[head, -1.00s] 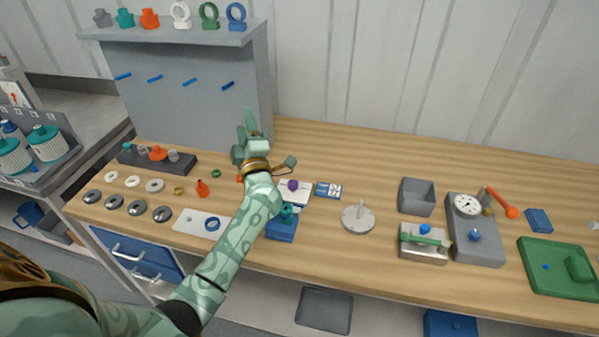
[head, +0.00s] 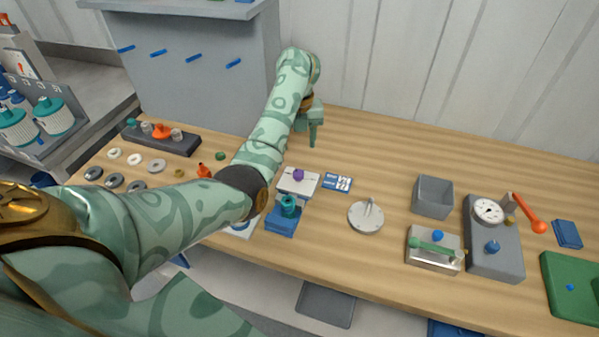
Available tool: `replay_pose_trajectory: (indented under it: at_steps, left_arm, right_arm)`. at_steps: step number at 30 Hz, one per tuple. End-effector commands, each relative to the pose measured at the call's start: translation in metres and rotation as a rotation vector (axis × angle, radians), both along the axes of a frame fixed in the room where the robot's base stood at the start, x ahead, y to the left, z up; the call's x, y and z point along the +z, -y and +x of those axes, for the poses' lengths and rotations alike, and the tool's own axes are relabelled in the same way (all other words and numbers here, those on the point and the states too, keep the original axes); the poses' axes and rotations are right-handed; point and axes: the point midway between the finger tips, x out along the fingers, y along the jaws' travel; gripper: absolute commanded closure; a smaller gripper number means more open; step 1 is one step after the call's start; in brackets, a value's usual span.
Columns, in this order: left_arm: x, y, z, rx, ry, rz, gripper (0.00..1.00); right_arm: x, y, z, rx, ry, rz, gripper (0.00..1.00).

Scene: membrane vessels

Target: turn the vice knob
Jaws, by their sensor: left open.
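I cannot tell for sure which fixture is the vice. A silver block (head: 432,258) at the right of the bench carries a green bar (head: 430,246) and a blue knob (head: 438,236). A blue block (head: 281,221) with a teal fitting (head: 289,205) stands near the front edge. Behind it is a white block (head: 299,185) with a purple knob (head: 298,174). My left gripper (head: 312,135) is open and empty, fingers downward, over the back of the bench beyond these fixtures. It touches none of them. My right gripper is out of view.
A grey gauge fixture (head: 505,266), an orange-tipped lever (head: 530,220), an open grey box (head: 433,196) and a round grey plate with a post (head: 366,216) stand at the right. A grey peg panel (head: 190,95) rises at the left. The back middle of the bench is clear.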

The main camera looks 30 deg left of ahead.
Motion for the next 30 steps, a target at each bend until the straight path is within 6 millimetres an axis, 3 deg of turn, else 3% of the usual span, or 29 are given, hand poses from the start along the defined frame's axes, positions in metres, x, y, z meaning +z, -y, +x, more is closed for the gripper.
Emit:
replay_pose_trajectory:
  at_steps: [1, 3, 12, 18, 26, 30]
  left_arm:
    - [-0.022, 0.0, -0.001, -0.001, -0.005, 0.0, 0.48]
    - [-0.041, 0.0, -0.001, 0.0, -0.005, 0.0, 0.48]
    - [-0.099, 0.0, -0.001, 0.0, -0.003, 0.002, 0.48]
    - [-0.111, -0.001, 0.0, 0.0, 0.0, 0.004, 0.48]
    - [-0.111, -0.001, 0.0, 0.001, 0.0, 0.003, 0.48]
    - [-0.111, -0.001, 0.0, 0.0, 0.0, 0.003, 0.84]
  right_arm:
    - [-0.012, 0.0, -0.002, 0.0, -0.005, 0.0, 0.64]
    - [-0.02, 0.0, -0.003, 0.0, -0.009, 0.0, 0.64]
    - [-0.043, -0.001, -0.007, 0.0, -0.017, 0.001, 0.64]
    - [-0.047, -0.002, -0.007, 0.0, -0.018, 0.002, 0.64]
    - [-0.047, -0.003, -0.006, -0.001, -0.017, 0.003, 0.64]
    - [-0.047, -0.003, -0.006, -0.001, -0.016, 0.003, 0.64]
